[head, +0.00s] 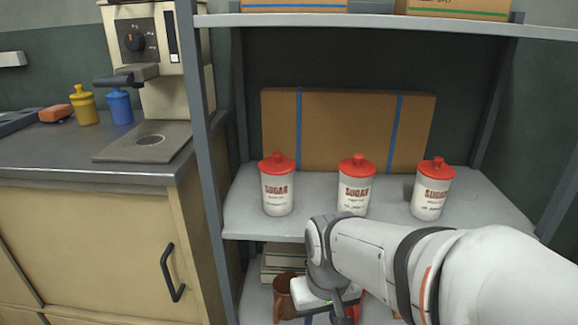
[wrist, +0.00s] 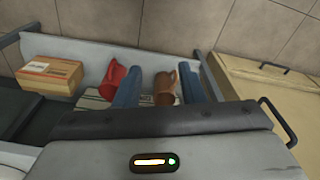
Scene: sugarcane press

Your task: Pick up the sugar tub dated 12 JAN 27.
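Three white sugar tubs with red lids stand upright in a row on the middle shelf in the head view: a left tub (head: 277,188), a middle tub (head: 355,187) and a right tub (head: 431,191). Their labels read SUGAR, but the small print under it is too small to read, so I cannot tell which is dated 12 JAN 27. My gripper (wrist: 161,82) shows two blue fingers spread apart with nothing held between them in the wrist view. In the head view it is low, below the middle shelf's front edge, mostly hidden by my arm. No tub shows in the wrist view.
A brown mug (head: 284,298) is on the lower shelf (head: 254,304); a red object (wrist: 116,80) and a carton (wrist: 49,77) are also low down. A large cardboard box (head: 347,130) stands behind the tubs. A grey post (head: 205,150) borders the shelf's left side.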

